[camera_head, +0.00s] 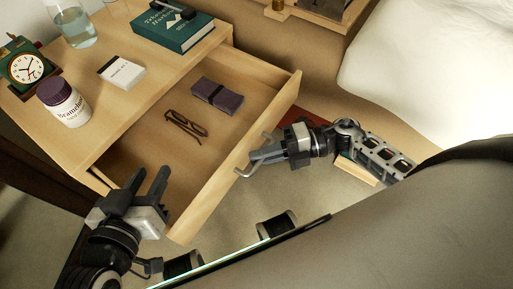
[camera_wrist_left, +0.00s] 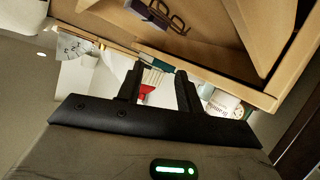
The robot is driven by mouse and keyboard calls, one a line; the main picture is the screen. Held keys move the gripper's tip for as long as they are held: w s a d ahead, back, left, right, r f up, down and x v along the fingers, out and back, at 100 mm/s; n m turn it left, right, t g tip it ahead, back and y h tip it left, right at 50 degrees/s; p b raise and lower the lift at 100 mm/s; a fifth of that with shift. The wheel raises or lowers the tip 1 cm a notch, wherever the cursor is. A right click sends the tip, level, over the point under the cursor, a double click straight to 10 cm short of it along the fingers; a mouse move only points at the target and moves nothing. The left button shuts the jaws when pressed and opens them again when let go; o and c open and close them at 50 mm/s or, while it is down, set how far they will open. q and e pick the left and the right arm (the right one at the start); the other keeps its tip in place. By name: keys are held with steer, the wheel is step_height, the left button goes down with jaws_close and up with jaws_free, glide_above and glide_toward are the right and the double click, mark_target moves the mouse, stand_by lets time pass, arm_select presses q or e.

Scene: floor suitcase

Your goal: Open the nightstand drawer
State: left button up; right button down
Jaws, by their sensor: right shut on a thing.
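The nightstand (camera_head: 120,95) has its wooden drawer (camera_head: 235,165) pulled well out, its inside in plain view. A pair of brown glasses (camera_head: 187,125) and a dark purple case (camera_head: 217,95) lie in the drawer. My right gripper (camera_head: 258,158) is shut on the metal drawer handle (camera_head: 242,174) at the drawer's front. My left gripper (camera_head: 149,184) is open and empty near the drawer's near side; its parted fingers also show in the left wrist view (camera_wrist_left: 158,88). The drawer shows at the top of that view (camera_wrist_left: 235,82).
On the nightstand top are a green clock (camera_head: 27,68), a pill bottle (camera_head: 60,103), a white box (camera_head: 121,72), a glass of water (camera_head: 75,27) and a green book (camera_head: 172,30). A bed with white bedding (camera_head: 430,60) is at the right.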

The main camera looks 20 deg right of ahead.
steer(key=shift+s+d, duration=0.1)
steer(key=shift+d, duration=0.05)
steer(key=c, duration=1.8)
jaws_free()
steer(key=shift+o, duration=0.2)
steer(key=v, duration=1.6)
steer(key=shift+p, duration=0.45)
